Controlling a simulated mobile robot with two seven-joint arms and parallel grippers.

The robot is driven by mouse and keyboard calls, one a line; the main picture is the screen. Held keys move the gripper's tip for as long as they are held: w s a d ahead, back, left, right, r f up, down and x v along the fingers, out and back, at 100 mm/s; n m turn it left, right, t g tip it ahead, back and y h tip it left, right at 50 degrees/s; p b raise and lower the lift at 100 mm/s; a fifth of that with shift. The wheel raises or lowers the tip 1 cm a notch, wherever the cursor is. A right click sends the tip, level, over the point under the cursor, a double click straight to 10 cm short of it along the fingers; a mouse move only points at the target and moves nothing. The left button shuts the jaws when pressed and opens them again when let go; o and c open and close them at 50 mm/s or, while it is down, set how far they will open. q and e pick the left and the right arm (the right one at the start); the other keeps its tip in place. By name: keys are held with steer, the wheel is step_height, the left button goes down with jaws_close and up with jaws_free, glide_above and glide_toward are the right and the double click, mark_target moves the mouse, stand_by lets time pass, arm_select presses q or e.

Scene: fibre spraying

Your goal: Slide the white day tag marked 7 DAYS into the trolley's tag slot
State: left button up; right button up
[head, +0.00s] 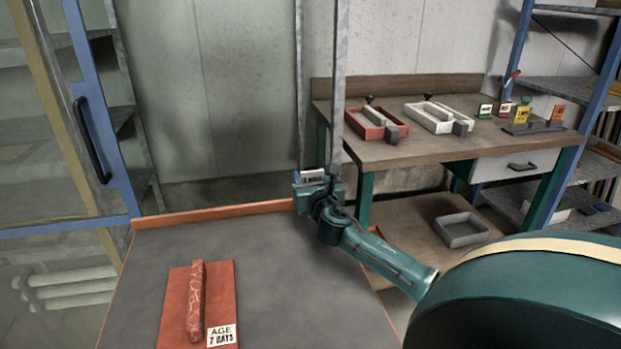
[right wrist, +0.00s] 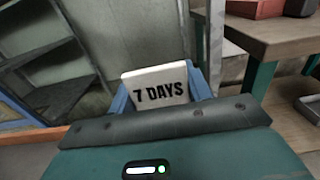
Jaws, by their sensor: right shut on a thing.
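The white day tag (right wrist: 158,88) reads 7 DAYS and stands upright, facing the right wrist camera. It also shows small in the head view (head: 314,175). My right gripper (head: 312,183) is shut on it, above the far right corner of the grey-topped trolley (head: 270,265). Blue pieces flank the tag on both sides; I cannot tell whether they are fingertips or part of a holder. The tag's lower edge is hidden behind the gripper body. I cannot make out the tag slot. My left gripper is not in view.
A red board (head: 220,283) with a mottled red bar and an AGE 7 DAYS label lies on the trolley. Metal posts (head: 340,80) rise just behind the gripper. A wooden bench (head: 400,150) with trays and coloured tags stands behind right. A blue-framed glazed door (head: 95,110) is left.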

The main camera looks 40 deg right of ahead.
steer(key=shift+p, duration=0.3)
stand_by(0.4)
stand_by(0.4)
stand_by(0.4)
steer(key=shift+p, duration=0.45)
steer(key=shift+f, duration=0.1)
steer(key=shift+f+b, duration=0.6)
steer(key=shift+f, duration=0.15)
steer(key=shift+f, duration=0.4)
steer(key=shift+f+b, duration=0.55)
steer(key=shift+b, duration=0.1)
